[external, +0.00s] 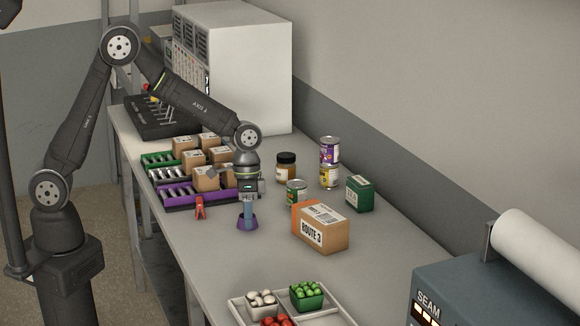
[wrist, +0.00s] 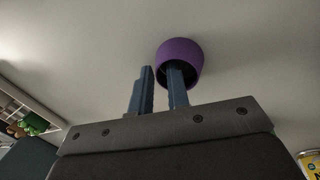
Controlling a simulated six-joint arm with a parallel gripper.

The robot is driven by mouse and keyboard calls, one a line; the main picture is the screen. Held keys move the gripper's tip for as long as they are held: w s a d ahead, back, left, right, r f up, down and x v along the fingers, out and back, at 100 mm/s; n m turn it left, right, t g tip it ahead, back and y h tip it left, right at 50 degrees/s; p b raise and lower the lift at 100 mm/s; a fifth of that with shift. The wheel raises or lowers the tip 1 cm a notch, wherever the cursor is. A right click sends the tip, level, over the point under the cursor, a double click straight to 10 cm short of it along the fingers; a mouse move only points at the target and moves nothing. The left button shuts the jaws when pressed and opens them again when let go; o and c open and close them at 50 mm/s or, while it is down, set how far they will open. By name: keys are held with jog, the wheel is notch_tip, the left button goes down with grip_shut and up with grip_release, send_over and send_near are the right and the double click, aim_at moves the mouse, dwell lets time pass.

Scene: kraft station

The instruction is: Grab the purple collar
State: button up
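The purple collar (external: 247,226) is a small ring on the table below my gripper (external: 249,212). In the wrist view the collar (wrist: 186,51) shows with its dark opening towards me. My gripper (wrist: 160,76) has two blue fingers with a visible gap between them. The right finger reaches into the collar's opening, and the left finger is outside, beside its left wall. The fingers appear apart, with no clear contact on the wall. The fingertip inside the collar is hidden.
A purple-edged roller rack (external: 193,199) with cardboard boxes is close behind left. A red clamp-like item (external: 200,208) stands left of the collar. A green-labelled can (external: 296,193) and the Route 3 box (external: 322,236) are to the right. The table in front is clear up to a produce tray (external: 240,309).

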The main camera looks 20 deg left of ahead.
grip_shut()
jog(key=shift+r, duration=0.1)
